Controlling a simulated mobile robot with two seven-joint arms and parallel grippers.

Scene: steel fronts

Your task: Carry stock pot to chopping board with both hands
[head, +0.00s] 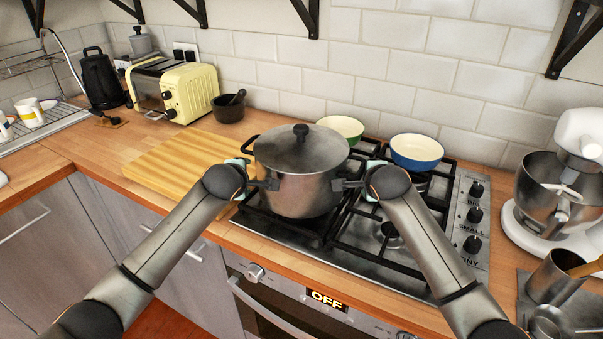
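The stock pot (300,194) is grey steel with a lid and dark knob. It is upright over the left part of the hob; I cannot tell whether its base touches the grate. A dark loop handle shows at its upper left. My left gripper (258,184) is at the pot's left side and my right gripper (349,184) at its right side. My wrists hide much of the fingers, so their grip on the handles is unclear. The wooden chopping board (165,165) lies on the counter left of the hob, its top bare.
A green bowl (341,127) and a blue bowl (417,151) sit at the back of the hob (455,240). A yellow toaster (187,93) and a dark mortar (228,110) stand behind the board. A stand mixer (550,195) is at right.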

